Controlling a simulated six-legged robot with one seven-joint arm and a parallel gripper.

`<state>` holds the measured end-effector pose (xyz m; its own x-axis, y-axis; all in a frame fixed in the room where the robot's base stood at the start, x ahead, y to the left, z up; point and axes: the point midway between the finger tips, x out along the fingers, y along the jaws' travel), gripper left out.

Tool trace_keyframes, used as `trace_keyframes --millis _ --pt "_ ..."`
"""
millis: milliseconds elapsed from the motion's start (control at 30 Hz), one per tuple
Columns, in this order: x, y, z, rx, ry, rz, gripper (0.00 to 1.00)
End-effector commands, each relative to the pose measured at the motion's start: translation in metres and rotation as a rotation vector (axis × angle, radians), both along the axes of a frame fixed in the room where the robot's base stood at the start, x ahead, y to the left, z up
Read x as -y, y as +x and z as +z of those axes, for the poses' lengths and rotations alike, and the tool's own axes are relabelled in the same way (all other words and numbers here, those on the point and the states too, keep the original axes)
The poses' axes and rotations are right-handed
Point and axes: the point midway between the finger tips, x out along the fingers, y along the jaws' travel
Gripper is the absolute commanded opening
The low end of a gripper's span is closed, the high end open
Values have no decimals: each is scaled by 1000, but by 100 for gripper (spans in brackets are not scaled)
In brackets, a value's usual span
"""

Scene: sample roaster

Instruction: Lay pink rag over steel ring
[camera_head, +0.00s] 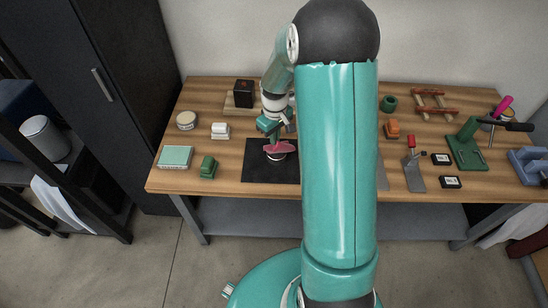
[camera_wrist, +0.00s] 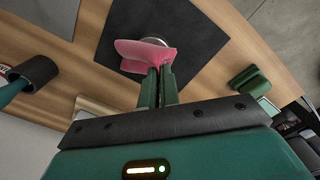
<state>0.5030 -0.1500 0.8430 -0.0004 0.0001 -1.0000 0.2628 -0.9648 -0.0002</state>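The pink rag (camera_head: 279,147) hangs from my gripper (camera_head: 274,138) above the black mat (camera_head: 258,172) on the wooden bench. In the wrist view the pink rag (camera_wrist: 148,55) is pinched between the green fingers of my gripper (camera_wrist: 160,72), which are close together, and spreads out past the tips. The steel ring (camera_head: 276,156) is a pale round edge just under the rag, and in the wrist view it shows as a small rim (camera_wrist: 153,41) beyond the rag. The rag hides most of the ring. I cannot tell whether the rag touches it.
A green block (camera_head: 208,167), a teal-topped box (camera_head: 175,157), white blocks (camera_head: 220,130) and a round tin (camera_head: 187,120) stand left of the mat. A black box (camera_head: 244,94) is behind. Clamps and tools (camera_head: 467,145) fill the right side. My arm hides the bench's middle.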

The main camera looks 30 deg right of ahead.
Motion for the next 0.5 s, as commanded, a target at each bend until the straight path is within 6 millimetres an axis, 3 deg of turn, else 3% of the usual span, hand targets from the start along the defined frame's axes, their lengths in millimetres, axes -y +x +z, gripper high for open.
trace_keyframes --millis 500 --pt "-20 -65 -57 -2 0 1 0"
